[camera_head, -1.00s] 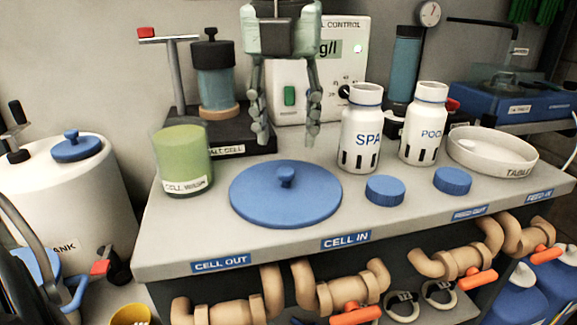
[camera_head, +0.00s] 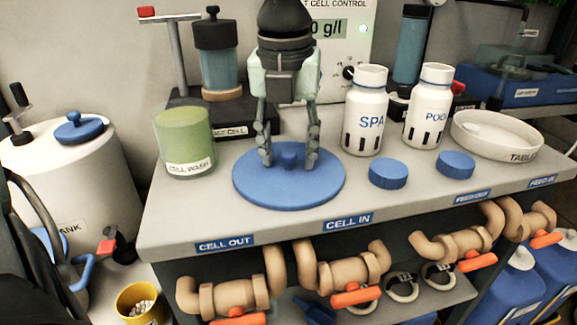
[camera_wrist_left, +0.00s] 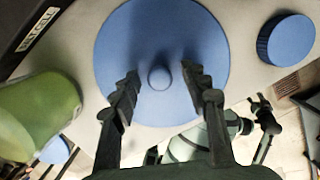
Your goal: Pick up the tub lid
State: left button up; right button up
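The tub lid, a large flat blue disc (camera_head: 275,195) with a small round knob at its centre, lies on the grey counter. My left gripper (camera_head: 289,163) points down over it from above, open, with one finger on each side of the knob. In the left wrist view the knob (camera_wrist_left: 160,77) sits between the two spread fingers with gaps on both sides. I cannot tell whether the fingertips touch the disc.
A green cell wash jar (camera_head: 185,140) stands left of the lid. White bottles (camera_head: 366,115) and small blue caps (camera_head: 388,173) are to its right, with a white dish (camera_head: 495,135) beyond. A smaller blue lid (camera_head: 78,128) sits on the white tank. Pipes run below the counter edge.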

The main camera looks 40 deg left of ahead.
pick_arm(q)
grip_shut()
jog(key=shift+r, duration=0.1)
